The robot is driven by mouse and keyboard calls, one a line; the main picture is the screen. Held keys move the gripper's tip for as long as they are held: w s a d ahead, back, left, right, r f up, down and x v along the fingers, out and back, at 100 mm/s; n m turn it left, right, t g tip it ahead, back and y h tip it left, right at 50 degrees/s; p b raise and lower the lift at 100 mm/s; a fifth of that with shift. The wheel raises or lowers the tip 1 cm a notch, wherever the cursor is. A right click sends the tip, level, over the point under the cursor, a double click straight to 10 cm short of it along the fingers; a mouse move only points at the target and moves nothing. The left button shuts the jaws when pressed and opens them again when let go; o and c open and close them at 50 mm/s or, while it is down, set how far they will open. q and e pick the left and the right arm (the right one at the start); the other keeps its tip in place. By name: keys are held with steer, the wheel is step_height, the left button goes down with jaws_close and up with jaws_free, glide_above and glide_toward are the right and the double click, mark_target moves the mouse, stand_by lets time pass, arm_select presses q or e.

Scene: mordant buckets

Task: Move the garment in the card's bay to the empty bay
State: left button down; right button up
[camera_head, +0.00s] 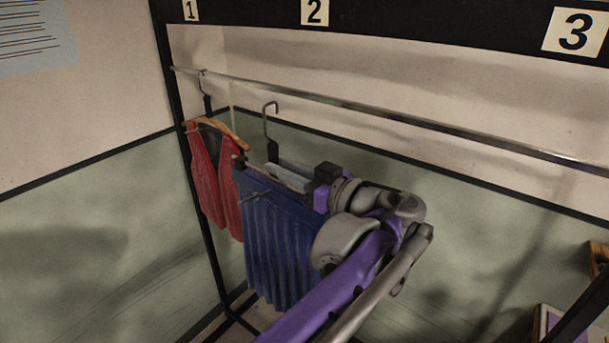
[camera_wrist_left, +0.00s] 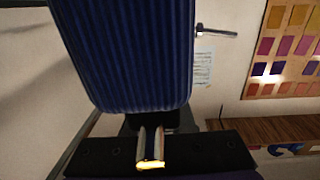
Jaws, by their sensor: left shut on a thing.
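A blue pleated skirt (camera_head: 280,245) hangs from a hanger with a metal hook (camera_head: 270,107). My left gripper (camera_head: 290,172) is shut on this hanger below its hook. The hook appears just below and in front of the rail, apart from it. The skirt also fills the upper middle of the left wrist view (camera_wrist_left: 130,50), above the finger tips (camera_wrist_left: 151,150). A red garment (camera_head: 215,170) hangs on a wooden hanger from the rail in bay 1, left of the skirt. The rail (camera_head: 400,113) shows bare under signs 2 (camera_head: 315,12) and 3 (camera_head: 575,31). My right gripper is not in view.
A dark upright post (camera_head: 200,210) stands at the rail's left end. A blue sheet with written lines (camera_head: 35,35) is on the wall at top left. The left wrist view shows a board of colour swatches (camera_wrist_left: 285,50) and a wooden shelf (camera_wrist_left: 265,130).

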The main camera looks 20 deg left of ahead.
arm_select(q)
steer(key=shift+w+a+r+n+g, duration=0.2)
steer(key=shift+r+n+g, duration=0.2)
steer(key=shift+r+g, duration=0.2)
steer(key=w+d+f, duration=0.1)
steer(key=w+d, duration=0.1)
steer(key=w, duration=0.4)
steer(key=w+d+f, duration=0.1)
steer(key=w+d, duration=0.1)
steer(key=w, duration=0.4)
steer(key=shift+w+d, duration=0.3)
steer(key=shift+w, duration=0.1)
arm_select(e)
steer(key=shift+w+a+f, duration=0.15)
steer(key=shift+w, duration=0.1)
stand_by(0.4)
arm_select(q)
steer(key=shift+w, duration=0.1)
steer(key=c, duration=0.7)
jaws_free()
